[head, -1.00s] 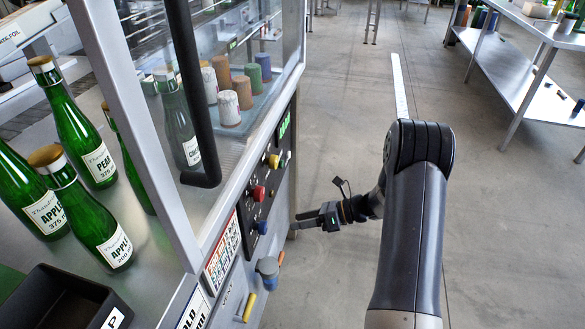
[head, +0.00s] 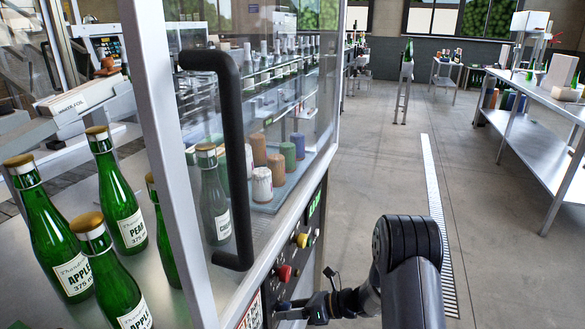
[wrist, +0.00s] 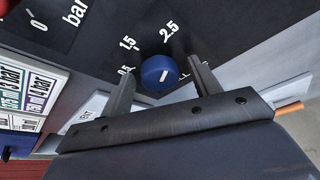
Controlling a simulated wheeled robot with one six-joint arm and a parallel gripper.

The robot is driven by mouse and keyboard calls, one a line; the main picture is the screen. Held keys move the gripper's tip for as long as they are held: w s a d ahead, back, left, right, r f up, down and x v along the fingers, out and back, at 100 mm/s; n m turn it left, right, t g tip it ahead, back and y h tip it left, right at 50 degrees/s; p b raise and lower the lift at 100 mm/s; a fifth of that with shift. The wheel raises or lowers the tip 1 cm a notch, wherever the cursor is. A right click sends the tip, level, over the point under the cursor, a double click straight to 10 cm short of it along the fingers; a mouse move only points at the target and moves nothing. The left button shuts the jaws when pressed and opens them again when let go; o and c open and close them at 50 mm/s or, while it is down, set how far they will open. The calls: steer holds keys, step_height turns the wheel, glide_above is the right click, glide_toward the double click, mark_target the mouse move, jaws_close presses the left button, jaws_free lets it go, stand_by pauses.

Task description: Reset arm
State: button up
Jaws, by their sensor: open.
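My gripper (head: 287,311) is low in the head view, beside the machine's control panel, with the arm reaching in from the right. In the wrist view my gripper (wrist: 161,66) is open, with its two fingers apart and nothing held between them. A blue knob (wrist: 158,73) with a white pointer line sits on the dark panel, framed between the fingers. I cannot tell how far the fingertips are from it. Dial marks such as 1.5 and 2.5 show around the knob.
A red button (head: 284,273) and a yellow button (head: 302,240) are on the panel above my gripper. The machine's glass door has a black handle (head: 232,160). Several green bottles (head: 118,203) stand at left. The floor (head: 380,150) at right is clear up to a steel table (head: 530,140).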

steer(key=shift+d+r, duration=0.1)
steer(key=v, duration=1.1)
steer(key=a+f+n+t+b, duration=0.4)
steer(key=a+n+t+b, duration=0.5)
steer(key=n+b, duration=0.7)
steer(key=shift+w+a+f+t+h+b, duration=0.35)
steer(key=shift+a+b, duration=0.45)
steer(key=shift+b, duration=1.9)
steer(key=shift+r+n, duration=0.1)
steer(key=shift+n, duration=0.2)
